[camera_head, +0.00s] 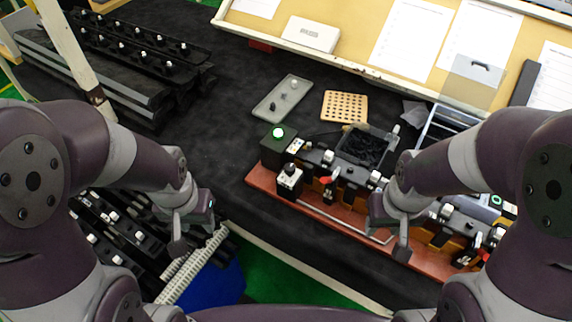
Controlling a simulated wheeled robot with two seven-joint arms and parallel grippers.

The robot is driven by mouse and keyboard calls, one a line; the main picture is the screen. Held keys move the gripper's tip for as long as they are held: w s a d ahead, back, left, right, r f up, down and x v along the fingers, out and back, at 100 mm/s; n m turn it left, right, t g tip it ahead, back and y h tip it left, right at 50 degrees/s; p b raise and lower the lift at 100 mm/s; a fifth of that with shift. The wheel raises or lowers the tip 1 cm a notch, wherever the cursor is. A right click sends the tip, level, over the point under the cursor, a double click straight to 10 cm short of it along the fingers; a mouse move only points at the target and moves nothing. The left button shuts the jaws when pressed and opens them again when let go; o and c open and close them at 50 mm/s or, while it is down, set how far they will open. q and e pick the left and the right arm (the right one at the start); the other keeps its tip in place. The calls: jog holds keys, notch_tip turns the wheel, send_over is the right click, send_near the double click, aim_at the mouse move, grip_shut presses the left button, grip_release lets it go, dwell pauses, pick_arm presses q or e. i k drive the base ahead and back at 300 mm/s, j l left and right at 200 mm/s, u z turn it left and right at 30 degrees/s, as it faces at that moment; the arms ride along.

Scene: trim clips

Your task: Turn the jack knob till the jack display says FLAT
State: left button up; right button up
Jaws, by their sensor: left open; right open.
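A red-brown fixture base (262,180) lies on the dark table and carries several black and white clamp parts. At its left end a small white-and-black unit (289,182) has a dark knob-like top; I cannot tell if this is the jack knob. A black box with a lit round green light (278,133) stands behind it. A small green-lit panel (496,200) shows at the right end; no wording is readable on either. My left gripper (188,232) is open, left of the fixture. My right gripper (388,238) is open over the fixture's front middle, hiding part of it.
A grey tray (268,112) and a perforated tan block (344,106) lie behind the fixture. A black bin (367,148) stands against its back. Black racks of clips (130,45) fill the far left. A tan board with papers (352,25) spans the back. Dark table between is clear.

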aim_at(290, 169)
jog(key=k+l+z, duration=0.1)
jog(key=k+z, duration=0.15)
jog(key=z, duration=0.15)
jog(key=k+l+z, duration=0.2)
jog(key=z, duration=0.15)
jog(key=k+l+z, duration=0.15)
jog(key=z, duration=0.25)
jog(key=k+l+z, duration=0.15)
jog(key=l+z, duration=0.2)
jog(key=u, duration=0.85)
